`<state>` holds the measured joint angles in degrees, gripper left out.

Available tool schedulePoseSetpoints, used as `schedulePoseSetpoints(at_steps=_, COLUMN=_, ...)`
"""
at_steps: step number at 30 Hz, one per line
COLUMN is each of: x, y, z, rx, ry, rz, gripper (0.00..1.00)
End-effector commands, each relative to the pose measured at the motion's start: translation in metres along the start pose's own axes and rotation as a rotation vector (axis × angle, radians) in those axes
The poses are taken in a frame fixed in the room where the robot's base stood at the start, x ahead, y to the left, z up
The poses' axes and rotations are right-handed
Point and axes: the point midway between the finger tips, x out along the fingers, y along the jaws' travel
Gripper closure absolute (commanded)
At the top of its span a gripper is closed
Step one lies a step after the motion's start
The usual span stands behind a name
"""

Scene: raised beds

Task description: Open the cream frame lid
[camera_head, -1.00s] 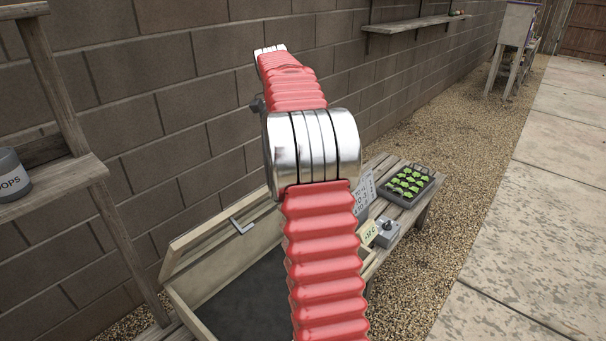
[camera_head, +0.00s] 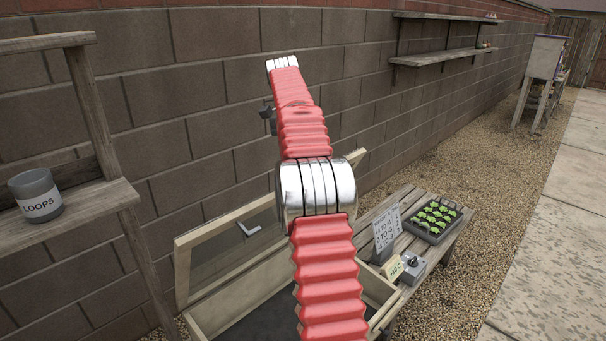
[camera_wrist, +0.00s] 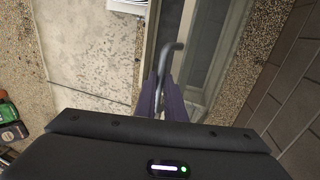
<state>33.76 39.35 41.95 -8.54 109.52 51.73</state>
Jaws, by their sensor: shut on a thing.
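The cream frame lid (camera_head: 228,226) stands raised along the back of the cream box (camera_head: 240,302) in the head view, tilted up near the wall. A grey L-shaped metal piece (camera_head: 249,230) shows against its pane. In the wrist view, my gripper (camera_wrist: 161,88) has its dark jaws shut on a bent grey metal handle (camera_wrist: 173,52), beside the lid's pale frame (camera_wrist: 187,45). In the head view, my red arm covers the middle of the lid and box, and I cannot make out the jaws there.
A wooden bench (camera_head: 413,268) on the right holds a seedling tray (camera_head: 437,232), a number board (camera_head: 387,232) and a small grey device (camera_head: 411,268). A shelf on the left holds a grey LOOPS pot (camera_head: 36,196). The block wall (camera_head: 215,110) stands close behind the lid.

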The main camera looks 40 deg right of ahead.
Motion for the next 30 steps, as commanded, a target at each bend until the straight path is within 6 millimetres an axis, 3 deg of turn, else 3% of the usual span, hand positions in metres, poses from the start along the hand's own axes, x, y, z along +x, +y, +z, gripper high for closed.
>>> schedulePoseSetpoints(at_steps=1, x=0.0075, y=-0.0063, z=0.0026, rx=-0.010, ry=-0.013, rz=0.004, gripper=1.00)
schedulePoseSetpoints(at_steps=11, x=0.0083, y=-0.0044, z=-0.0001, rx=-0.005, ry=-0.014, rz=0.004, gripper=1.00)
schedulePoseSetpoints(at_steps=12, x=0.0083, y=-0.0043, z=-0.0003, rx=-0.005, ry=-0.014, rz=0.004, gripper=0.88)
schedulePoseSetpoints(at_steps=19, x=0.0067, y=-0.0016, z=-0.0025, rx=0.001, ry=-0.012, rz=0.004, gripper=0.72)
schedulePoseSetpoints(at_steps=30, x=0.0060, y=-0.0012, z=-0.0023, rx=0.001, ry=-0.013, rz=0.004, gripper=0.72)
